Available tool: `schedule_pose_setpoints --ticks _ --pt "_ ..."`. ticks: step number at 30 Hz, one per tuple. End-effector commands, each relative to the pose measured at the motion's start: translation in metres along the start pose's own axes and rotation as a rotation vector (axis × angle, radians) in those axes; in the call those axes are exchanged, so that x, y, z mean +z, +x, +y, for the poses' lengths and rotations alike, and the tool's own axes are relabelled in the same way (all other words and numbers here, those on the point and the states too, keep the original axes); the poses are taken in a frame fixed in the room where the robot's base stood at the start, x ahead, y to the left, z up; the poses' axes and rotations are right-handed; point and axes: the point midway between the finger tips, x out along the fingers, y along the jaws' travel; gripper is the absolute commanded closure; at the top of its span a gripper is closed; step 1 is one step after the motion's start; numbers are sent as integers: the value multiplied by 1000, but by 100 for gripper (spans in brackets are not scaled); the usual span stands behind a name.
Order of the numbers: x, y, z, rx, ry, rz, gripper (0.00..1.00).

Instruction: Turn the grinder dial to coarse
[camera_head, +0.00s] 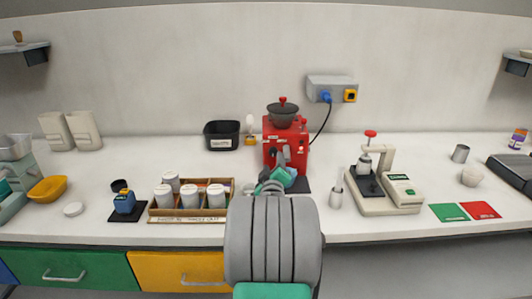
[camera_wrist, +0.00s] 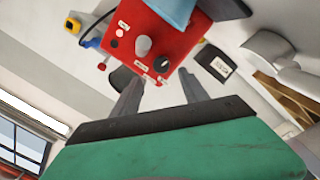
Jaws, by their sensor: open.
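The red grinder (camera_head: 270,135) stands against the back wall with a dark lidded hopper (camera_head: 283,113) on top. In the wrist view the grinder's red face (camera_wrist: 165,60) appears tilted, with a round pale grey dial (camera_wrist: 142,46) and small white labels around it. The label text is too small to read. My gripper (camera_head: 283,157) is in front of the grinder and hides part of its face in the head view. In the wrist view my gripper (camera_wrist: 158,84) is open, its two fingers apart and empty, with the dial beyond the fingertips.
A wooden rack of white-lidded jars (camera_head: 188,215) stands left of my arm. A white scale-like machine with a press (camera_head: 388,190) stands right. A black bin (camera_head: 222,135) is left of the grinder, and a cable runs to the wall socket (camera_head: 332,89).

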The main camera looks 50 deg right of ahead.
Motion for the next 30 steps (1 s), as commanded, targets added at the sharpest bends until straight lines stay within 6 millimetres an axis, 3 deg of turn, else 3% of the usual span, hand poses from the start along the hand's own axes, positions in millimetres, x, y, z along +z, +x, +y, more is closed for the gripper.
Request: schedule_pose_setpoints --ticks 6,10,19,30 --pt "0 43 0 -2 2 -2 48" --pt "0 59 -1 -4 2 -1 48" --pt "-2 63 -3 -6 3 1 49" --pt "-2 62 -3 -6 3 2 79"
